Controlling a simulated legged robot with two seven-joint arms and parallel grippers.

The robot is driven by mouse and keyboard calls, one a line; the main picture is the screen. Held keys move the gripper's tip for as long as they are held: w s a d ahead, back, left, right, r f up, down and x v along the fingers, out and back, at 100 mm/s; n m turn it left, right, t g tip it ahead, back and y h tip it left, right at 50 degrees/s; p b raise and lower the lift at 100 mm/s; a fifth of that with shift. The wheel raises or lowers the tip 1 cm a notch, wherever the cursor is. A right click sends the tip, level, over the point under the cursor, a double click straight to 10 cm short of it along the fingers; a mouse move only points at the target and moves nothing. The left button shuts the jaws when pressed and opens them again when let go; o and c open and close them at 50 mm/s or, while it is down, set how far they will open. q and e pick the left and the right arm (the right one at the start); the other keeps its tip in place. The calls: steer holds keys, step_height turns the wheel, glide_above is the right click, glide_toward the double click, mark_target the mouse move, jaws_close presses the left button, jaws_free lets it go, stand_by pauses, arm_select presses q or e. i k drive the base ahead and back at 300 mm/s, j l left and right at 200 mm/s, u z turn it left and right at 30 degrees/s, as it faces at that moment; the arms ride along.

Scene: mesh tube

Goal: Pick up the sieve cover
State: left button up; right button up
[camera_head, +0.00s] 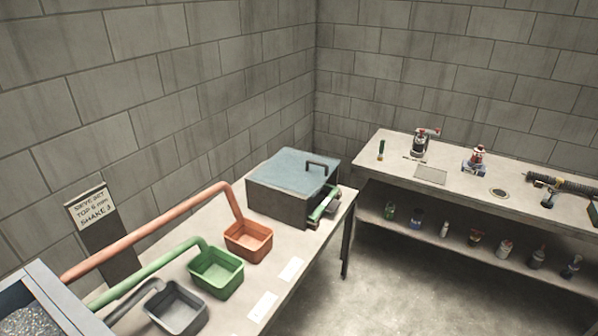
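Nothing in view is labelled as the sieve cover. A blue-grey flat lid (292,168) with a dark bar handle (317,165) sits on a grey box (276,204) at the far end of the left table; it may be the cover, but I cannot be sure. A green roller-like part shows at the box's open right side. A grey-framed bin of gravel (30,318) is cut off at the lower left. Neither of my grippers is in view.
Orange (248,252), green (232,283) and grey (177,318) trays stand under matching chutes on the left table (247,286). A sign (91,207) stands behind. The right bench (462,187) holds tools and a mesh sheet (430,175). Floor between is clear.

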mark_target(305, 173)
steer(key=i+l+u, duration=0.2)
steer(key=i+l, duration=1.8)
